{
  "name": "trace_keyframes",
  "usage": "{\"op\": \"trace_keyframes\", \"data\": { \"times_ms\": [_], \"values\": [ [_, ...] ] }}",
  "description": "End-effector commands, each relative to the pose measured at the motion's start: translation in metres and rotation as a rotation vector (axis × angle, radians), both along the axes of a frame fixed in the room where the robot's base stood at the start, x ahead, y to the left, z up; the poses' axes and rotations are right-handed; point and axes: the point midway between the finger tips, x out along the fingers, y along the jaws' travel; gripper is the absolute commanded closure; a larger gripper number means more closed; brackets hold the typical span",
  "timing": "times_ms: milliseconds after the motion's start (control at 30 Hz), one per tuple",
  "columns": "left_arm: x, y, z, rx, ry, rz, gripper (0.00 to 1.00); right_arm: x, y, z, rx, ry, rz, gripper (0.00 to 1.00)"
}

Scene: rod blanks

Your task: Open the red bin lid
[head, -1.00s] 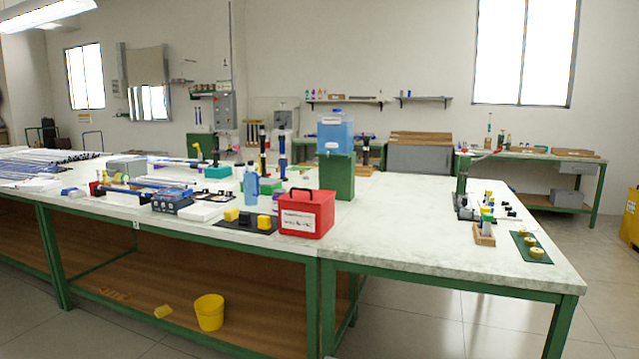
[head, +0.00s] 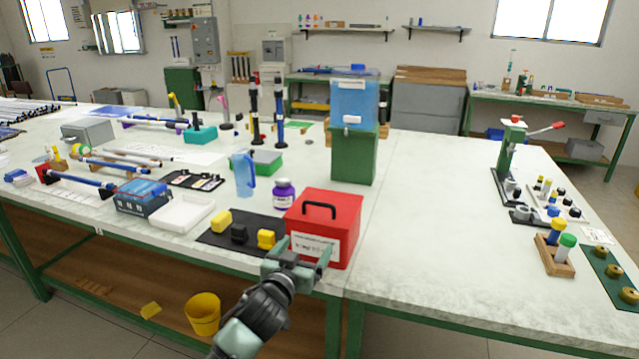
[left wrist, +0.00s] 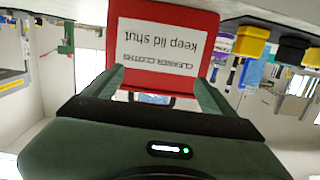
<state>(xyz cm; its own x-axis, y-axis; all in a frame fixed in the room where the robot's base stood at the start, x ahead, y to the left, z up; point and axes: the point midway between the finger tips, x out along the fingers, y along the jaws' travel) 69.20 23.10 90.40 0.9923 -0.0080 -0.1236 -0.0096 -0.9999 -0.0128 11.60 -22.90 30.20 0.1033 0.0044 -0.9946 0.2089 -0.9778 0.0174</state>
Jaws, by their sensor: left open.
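The red bin (head: 347,222) stands near the front edge of the table. Its lid (head: 335,202) is down, with a black handle (head: 320,208) on top and a white label (head: 316,247) on the front. In the left wrist view the bin (left wrist: 200,40) appears upside down, and its label (left wrist: 158,50) reads "CLEANER CLOTHS keep lid shut". My left gripper (head: 302,252) is open in front of the bin's label side. In the left wrist view its two fingers (left wrist: 158,88) are spread apart with the bin beyond them. Whether they touch it I cannot tell. My right gripper is not in view.
A dark mat (head: 215,241) with yellow and black blocks lies left of the bin. A purple-labelled jar (head: 284,196) and a blue jug (head: 245,175) stand behind it. A green stand with a blue tank (head: 354,103) rises behind.

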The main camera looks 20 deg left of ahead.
Motion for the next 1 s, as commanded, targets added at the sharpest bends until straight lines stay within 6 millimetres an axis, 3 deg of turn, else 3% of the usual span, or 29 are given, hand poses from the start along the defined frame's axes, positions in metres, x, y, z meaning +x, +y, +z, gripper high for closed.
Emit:
{"op": "trace_keyframes", "data": {
  "times_ms": [33,100,200,700,1000],
  "values": [
    [0.008,0.000,0.032,-0.003,-0.045,-0.008,0.14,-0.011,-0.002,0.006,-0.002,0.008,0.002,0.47],
    [0.015,-0.001,0.055,-0.010,-0.089,-0.018,0.14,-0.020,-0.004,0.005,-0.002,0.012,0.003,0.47],
    [0.021,-0.002,0.070,-0.016,-0.119,-0.025,0.14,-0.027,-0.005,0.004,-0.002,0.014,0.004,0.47],
    [0.089,-0.004,0.070,-0.018,-0.122,-0.025,0.14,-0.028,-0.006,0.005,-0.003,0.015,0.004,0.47],
    [0.097,-0.005,0.070,-0.017,-0.122,-0.026,0.14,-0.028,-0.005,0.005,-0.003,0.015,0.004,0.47]
  ]
}}
